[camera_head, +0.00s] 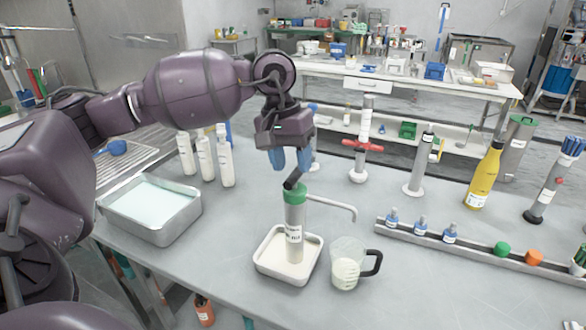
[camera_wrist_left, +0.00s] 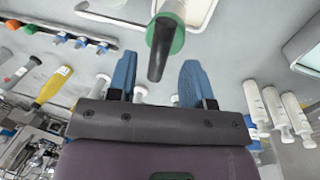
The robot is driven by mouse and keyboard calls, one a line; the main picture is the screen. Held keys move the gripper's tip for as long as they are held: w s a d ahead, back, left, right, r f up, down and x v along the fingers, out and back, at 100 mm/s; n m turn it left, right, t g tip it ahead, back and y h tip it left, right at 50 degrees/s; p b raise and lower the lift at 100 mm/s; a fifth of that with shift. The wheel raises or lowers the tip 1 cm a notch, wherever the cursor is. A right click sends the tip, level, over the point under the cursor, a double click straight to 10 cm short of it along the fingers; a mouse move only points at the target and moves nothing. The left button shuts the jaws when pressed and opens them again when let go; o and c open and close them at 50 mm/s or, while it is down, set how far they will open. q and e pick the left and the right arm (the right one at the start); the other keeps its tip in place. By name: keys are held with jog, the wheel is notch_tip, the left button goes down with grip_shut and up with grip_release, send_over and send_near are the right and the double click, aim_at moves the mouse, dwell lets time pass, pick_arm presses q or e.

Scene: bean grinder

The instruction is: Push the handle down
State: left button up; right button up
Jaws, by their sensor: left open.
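The bean grinder (camera_head: 295,228) is a pale upright cylinder with a green collar and a thin metal spout to the right. It stands in a white square tray (camera_head: 262,262) on the table. Its black handle (camera_head: 293,179) sticks up at a tilt from the top. My left gripper (camera_head: 291,158) is open, its blue fingers pointing down just above the handle. In the left wrist view the handle (camera_wrist_left: 158,55) reaches toward the gap between the open fingers (camera_wrist_left: 157,80), with nothing gripped. Contact cannot be told. My right gripper is not in view.
A glass jug (camera_head: 346,268) of white contents stands right of the tray. A metal pan (camera_head: 152,232) and several white bottles (camera_head: 205,158) are at the left. A rack (camera_head: 478,250) with small bottles lies at the right. A red-handled cylinder (camera_head: 362,147) stands behind.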

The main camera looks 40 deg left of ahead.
pick_arm(q)
notch_tip(320, 180, up, 8)
jog(key=a, duration=0.1)
jog(key=shift+s+a, duration=0.25)
jog(key=shift+a, duration=0.05)
jog(key=shift+r, duration=0.1)
dwell(0.4)
